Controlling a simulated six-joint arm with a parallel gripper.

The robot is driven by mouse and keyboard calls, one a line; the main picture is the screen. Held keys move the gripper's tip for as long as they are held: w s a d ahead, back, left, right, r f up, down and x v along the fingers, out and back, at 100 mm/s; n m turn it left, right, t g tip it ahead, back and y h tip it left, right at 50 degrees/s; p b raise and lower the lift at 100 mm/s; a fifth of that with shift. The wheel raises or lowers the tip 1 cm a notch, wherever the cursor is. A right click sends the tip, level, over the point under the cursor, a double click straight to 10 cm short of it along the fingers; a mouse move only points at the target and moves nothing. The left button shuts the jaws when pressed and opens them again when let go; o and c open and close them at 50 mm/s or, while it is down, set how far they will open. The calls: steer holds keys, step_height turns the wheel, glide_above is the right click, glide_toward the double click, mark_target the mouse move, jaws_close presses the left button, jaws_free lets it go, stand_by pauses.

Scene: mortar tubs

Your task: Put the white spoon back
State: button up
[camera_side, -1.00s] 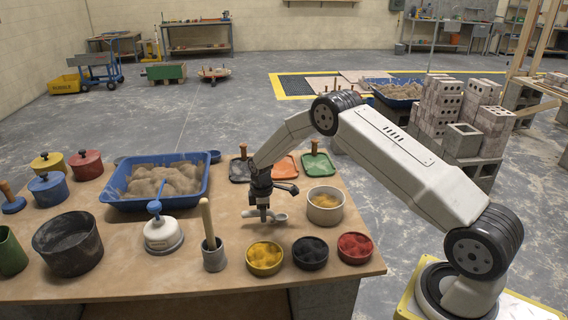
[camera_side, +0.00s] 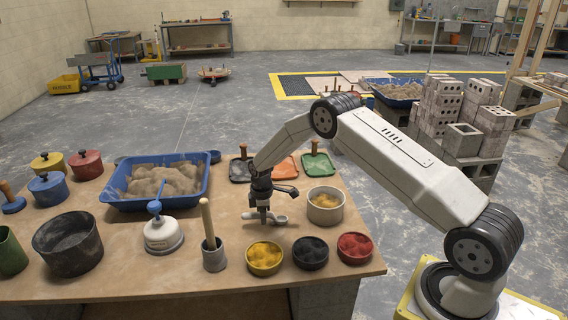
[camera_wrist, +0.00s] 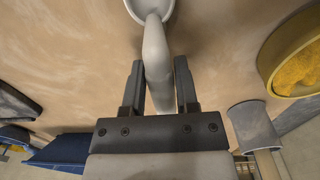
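The white spoon (camera_side: 280,219) is at my gripper (camera_side: 264,222), low over the middle of the table, left of the pale tub of yellow powder (camera_side: 325,213). In the wrist view the spoon's handle (camera_wrist: 156,60) runs between the two fingers of my gripper (camera_wrist: 159,85), and its bowl points away at the top edge. The far end of the handle is hidden behind the gripper body. I cannot tell whether the spoon touches the table.
Small tubs of yellow (camera_side: 264,270), black (camera_side: 310,265) and red (camera_side: 355,260) stand at the front. A grey cup (camera_side: 214,258) with a wooden handle and a white lidded pot (camera_side: 163,248) stand left. A blue sand tray (camera_side: 128,204) is behind. Bare tabletop surrounds the spoon.

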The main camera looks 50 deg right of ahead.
steer(key=o, duration=0.4)
steer(key=shift+r, duration=0.15)
steer(key=shift+r, duration=3.8)
